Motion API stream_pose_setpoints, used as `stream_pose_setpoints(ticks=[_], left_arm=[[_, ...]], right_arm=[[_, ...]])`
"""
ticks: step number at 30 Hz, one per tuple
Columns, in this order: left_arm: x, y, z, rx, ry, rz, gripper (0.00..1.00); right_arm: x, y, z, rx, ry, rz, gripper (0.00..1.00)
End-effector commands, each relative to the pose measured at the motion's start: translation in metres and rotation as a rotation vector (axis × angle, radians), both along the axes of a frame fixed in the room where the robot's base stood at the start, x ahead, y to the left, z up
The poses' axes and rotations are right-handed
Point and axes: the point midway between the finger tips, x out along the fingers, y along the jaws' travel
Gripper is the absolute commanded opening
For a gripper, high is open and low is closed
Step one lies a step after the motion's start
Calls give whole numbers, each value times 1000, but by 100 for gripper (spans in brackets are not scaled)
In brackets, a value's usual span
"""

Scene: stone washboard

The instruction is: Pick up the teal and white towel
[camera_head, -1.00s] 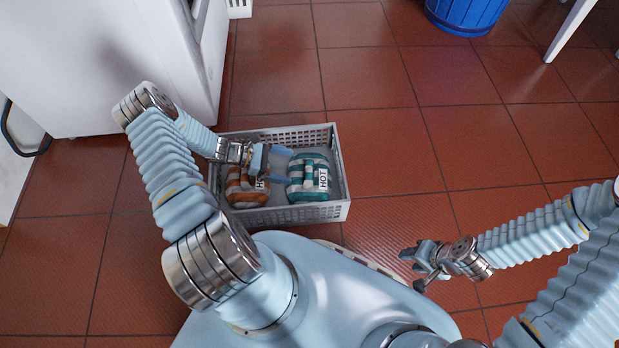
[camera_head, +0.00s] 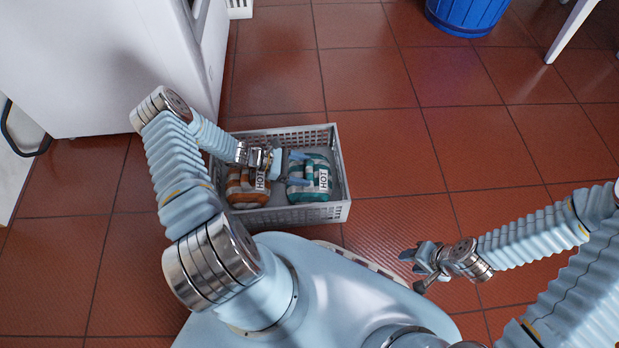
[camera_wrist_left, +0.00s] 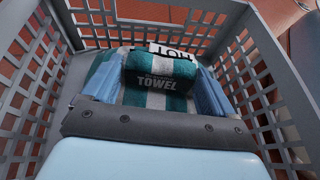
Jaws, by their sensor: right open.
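The teal and white towel (camera_head: 312,178) lies folded in the right part of a grey basket (camera_head: 341,190). In the left wrist view the towel (camera_wrist_left: 160,102) sits between my two blue fingers, with a "TOWEL" label facing the camera. My left gripper (camera_head: 299,169) is open, its fingers reaching over the towel's left part; in the left wrist view the gripper (camera_wrist_left: 153,92) has a finger on each side of it. Whether the fingers touch the cloth is unclear. My right gripper (camera_head: 415,264) is open and empty over the floor, away from the basket.
An orange and white towel (camera_head: 247,188) lies in the basket's left part, partly under my left wrist. The perforated basket walls surround both towels. A white appliance (camera_head: 110,60) stands left, a blue bucket (camera_head: 466,15) at the back. The tiled floor right of the basket is clear.

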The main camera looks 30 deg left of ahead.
Motion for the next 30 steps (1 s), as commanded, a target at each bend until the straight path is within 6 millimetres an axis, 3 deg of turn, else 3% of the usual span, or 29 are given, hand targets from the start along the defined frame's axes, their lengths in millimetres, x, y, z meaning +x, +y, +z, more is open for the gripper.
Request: stream_pose_setpoints(ticks=[1,12,20,30], left_arm=[[0,0,0,0,0,1,54],[1,0,1,-2,-1,1,1],[1,1,6,-1,-2,1,1],[1,1,69,-1,-3,0,1]], right_arm=[[0,0,0,0,0,0,43],[0,0,0,0,0,0,43],[0,0,2,0,0,0,43],[1,-2,17,-4,-3,-2,43]])
